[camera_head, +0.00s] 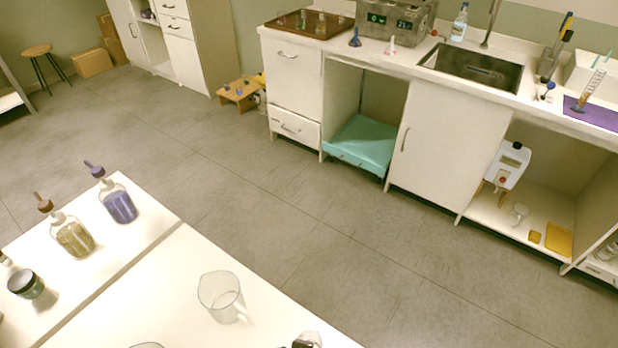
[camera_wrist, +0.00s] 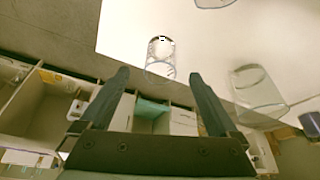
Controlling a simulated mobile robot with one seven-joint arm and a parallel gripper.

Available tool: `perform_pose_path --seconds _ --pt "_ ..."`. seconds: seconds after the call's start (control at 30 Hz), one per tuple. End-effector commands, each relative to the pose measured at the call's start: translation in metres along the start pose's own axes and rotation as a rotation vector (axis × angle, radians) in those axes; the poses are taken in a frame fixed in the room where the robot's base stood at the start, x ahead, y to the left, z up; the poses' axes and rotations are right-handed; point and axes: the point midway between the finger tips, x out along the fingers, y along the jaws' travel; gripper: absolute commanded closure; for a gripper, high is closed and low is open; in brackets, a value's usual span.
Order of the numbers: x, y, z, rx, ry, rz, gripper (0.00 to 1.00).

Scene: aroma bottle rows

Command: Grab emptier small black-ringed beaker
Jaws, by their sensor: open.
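My gripper (camera_wrist: 158,76) is open and empty in the wrist view, its two dark fingers spread apart. A small clear glass vessel (camera_wrist: 160,70) stands near the table edge, in line with the gap between the fingertips. I cannot tell a black ring on it or how full it is. In the head view, a clear beaker (camera_head: 222,297) stands on the white table.
The white table (camera_head: 150,290) also holds a purple-filled bottle (camera_head: 120,206), a yellowish-filled bottle (camera_head: 74,238) and a dark jar (camera_head: 27,285). Another glass rim (camera_wrist: 213,2) is cut off in the wrist view. The grey floor (camera_head: 300,230) between table and sink counter (camera_head: 400,67) is clear.

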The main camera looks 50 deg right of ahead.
Motion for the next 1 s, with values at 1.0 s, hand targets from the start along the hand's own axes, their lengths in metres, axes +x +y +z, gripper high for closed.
perform_pose_path --seconds 1.0 --pt "0.106 -0.001 -0.008 -0.002 0.004 -0.006 0.04"
